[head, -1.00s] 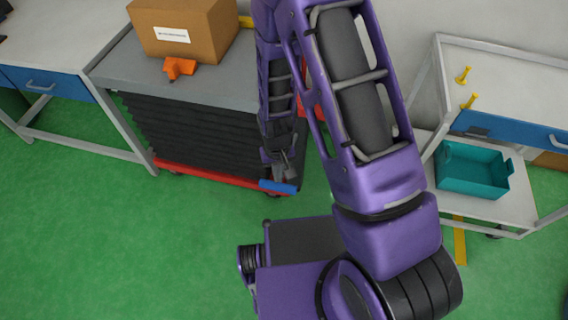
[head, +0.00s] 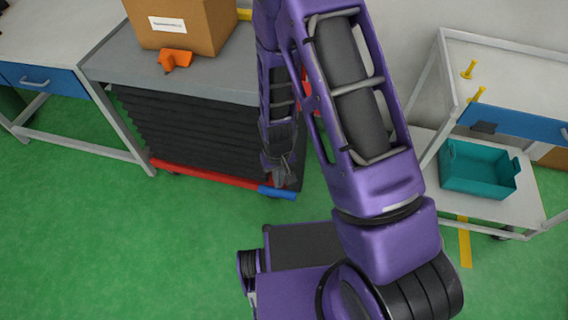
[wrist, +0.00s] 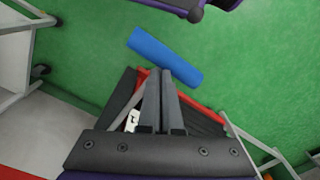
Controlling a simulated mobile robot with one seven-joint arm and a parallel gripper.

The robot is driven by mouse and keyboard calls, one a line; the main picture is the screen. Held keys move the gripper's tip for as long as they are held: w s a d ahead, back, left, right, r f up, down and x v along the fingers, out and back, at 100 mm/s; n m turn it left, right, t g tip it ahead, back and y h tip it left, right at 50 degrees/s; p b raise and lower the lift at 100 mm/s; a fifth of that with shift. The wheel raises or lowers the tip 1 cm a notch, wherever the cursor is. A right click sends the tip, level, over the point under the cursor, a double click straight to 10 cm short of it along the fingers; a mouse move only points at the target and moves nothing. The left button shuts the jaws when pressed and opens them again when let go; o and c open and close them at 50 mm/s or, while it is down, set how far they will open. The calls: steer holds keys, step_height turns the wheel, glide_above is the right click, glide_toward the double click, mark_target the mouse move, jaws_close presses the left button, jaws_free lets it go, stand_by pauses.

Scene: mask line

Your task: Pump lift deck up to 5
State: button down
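The lift deck has a grey top (head: 200,78) over black bellows (head: 195,135) and a red base bar (head: 205,174). A blue foot pedal (head: 277,192) sticks out at the bar's right end. It also shows in the wrist view (wrist: 165,57), just beyond my fingertips. My gripper (head: 281,183) points down right over the pedal. In the wrist view its two fingers (wrist: 160,73) are together at the tips, with nothing visible between them. I cannot tell whether they touch the pedal. My arm hides the deck's right side. No height reading is legible.
A cardboard box (head: 183,27) and an orange object (head: 174,60) sit on the deck. A bench with a blue drawer (head: 45,80) stands left. On the right are another bench (head: 500,65) and a teal bin (head: 478,168) on its lower shelf. Green floor in front is clear.

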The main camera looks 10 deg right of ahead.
steer(key=shift+w+f+b, duration=0.15)
steer(key=shift+f+b, duration=1.75)
steer(key=shift+f, duration=0.65)
steer(key=shift+r, duration=0.1)
steer(key=r+p, duration=0.2)
steer(key=r, duration=0.1)
steer(key=r+p, duration=0.3)
steer(key=r, duration=0.1)
steer(key=s+r+p, duration=0.1)
steer(key=r+p, duration=0.1)
steer(key=r, duration=0.1)
steer(key=shift+r, duration=0.15)
steer(key=shift+w, duration=0.1)
step_height(320, 180, up, 17)
steer(key=p, duration=0.2)
steer(key=shift+r+p, duration=0.2)
steer(key=shift+p, duration=0.15)
